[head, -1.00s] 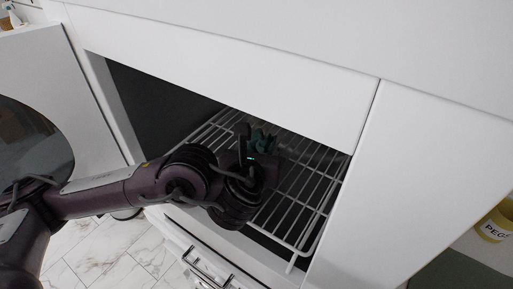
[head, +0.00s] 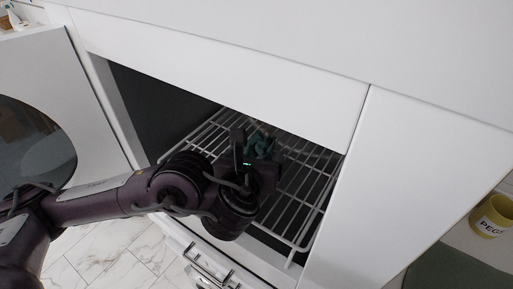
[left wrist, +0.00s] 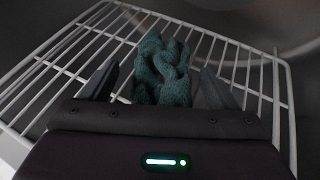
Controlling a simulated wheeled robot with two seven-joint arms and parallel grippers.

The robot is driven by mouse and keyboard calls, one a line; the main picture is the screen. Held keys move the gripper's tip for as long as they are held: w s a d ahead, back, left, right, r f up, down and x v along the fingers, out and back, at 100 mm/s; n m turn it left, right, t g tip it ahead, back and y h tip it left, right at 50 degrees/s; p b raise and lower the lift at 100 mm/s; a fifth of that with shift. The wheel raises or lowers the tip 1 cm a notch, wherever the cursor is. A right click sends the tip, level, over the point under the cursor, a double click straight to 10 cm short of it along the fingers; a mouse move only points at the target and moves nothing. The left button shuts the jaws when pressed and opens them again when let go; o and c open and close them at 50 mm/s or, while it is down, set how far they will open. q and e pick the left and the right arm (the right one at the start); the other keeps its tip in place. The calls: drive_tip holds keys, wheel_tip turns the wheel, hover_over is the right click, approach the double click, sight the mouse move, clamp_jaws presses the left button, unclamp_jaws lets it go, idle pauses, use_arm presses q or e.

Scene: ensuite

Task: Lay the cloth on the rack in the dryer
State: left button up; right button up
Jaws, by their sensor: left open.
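The cloth (left wrist: 163,70) is a crumpled dark teal bundle. In the left wrist view it lies on the white wire rack (left wrist: 90,48), between the two fingers of my left gripper (left wrist: 155,85). The fingers stand apart with a gap on each side of the cloth. In the head view, the cloth (head: 262,145) shows partly behind my left gripper (head: 256,150), inside the dryer opening. The rack (head: 303,190) spans the opening of the white dryer (head: 230,60). My right gripper is not in view.
A round dark glass door (head: 32,140) is at the left. A yellow peg pot (head: 492,216) stands at the right near a dark green surface (head: 455,268). A drawer handle (head: 205,265) is below the opening. Bare rack lies right of my left gripper.

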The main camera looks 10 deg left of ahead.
use_arm(q)
drive_tip(key=p+v, duration=0.1)
drive_tip(key=v, duration=0.3)
drive_tip(key=shift+s+r, duration=0.2)
drive_tip(key=shift+s, duration=0.15)
drive_tip(key=p+v, duration=0.4)
drive_tip(key=shift+r, duration=0.25)
drive_tip(key=shift+s+p, duration=0.4)
drive_tip(key=shift+p, duration=0.35)
drive_tip(key=shift+f, duration=0.1)
drive_tip(key=shift+s, duration=0.1)
